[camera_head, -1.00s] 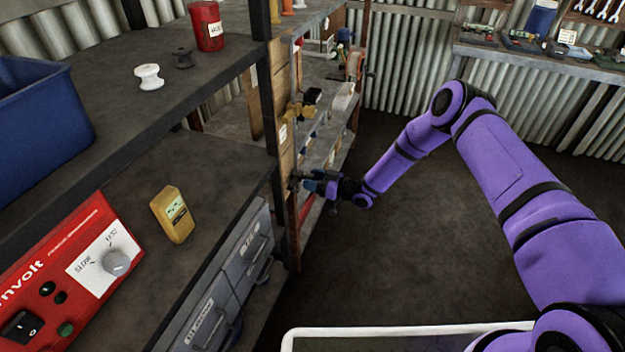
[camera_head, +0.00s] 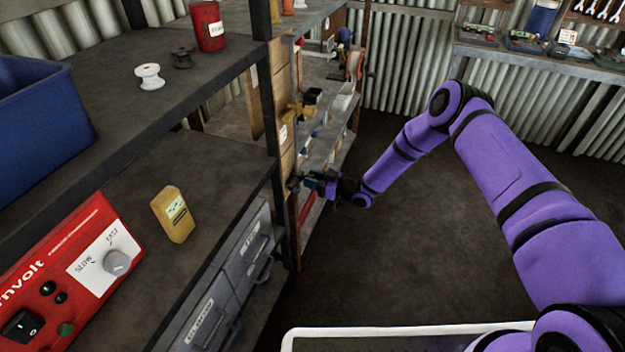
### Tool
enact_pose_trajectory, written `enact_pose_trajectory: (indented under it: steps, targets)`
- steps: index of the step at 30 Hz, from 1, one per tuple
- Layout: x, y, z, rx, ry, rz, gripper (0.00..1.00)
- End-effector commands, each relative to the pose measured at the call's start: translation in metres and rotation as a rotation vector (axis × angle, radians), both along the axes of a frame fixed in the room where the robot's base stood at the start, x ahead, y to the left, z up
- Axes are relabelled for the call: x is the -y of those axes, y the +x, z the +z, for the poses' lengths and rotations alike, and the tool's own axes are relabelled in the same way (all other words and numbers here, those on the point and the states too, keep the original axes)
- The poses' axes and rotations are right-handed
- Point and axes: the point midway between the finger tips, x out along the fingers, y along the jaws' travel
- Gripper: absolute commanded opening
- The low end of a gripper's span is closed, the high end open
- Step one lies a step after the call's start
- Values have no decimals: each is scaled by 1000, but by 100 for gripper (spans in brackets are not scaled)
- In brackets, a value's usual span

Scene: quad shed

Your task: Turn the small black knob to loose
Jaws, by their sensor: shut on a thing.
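My gripper (camera_head: 306,183) is at the wooden upright board (camera_head: 285,120) on the side of the shelving, low down and left of my purple arm. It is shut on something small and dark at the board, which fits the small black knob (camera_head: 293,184). The knob is mostly hidden by the fingers and very small here, so I cannot read its setting or any marking near it. Higher on the same board are yellow fittings (camera_head: 293,110) and a small white label (camera_head: 283,133).
Shelves with assorted items stand right behind the board. A grey drawer unit (camera_head: 235,275) and a red control box (camera_head: 75,270) with a grey dial are at left. A white-rimmed bin (camera_head: 400,331) is at bottom. The dark floor right of the shelving is clear.

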Motion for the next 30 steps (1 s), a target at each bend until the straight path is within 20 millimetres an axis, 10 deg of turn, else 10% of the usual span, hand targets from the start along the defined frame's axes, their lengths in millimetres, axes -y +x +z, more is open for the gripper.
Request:
enact_pose_trajectory:
  steps: [30]
  targets:
    - [1, -1, -1, 857, -312, 0, 12]
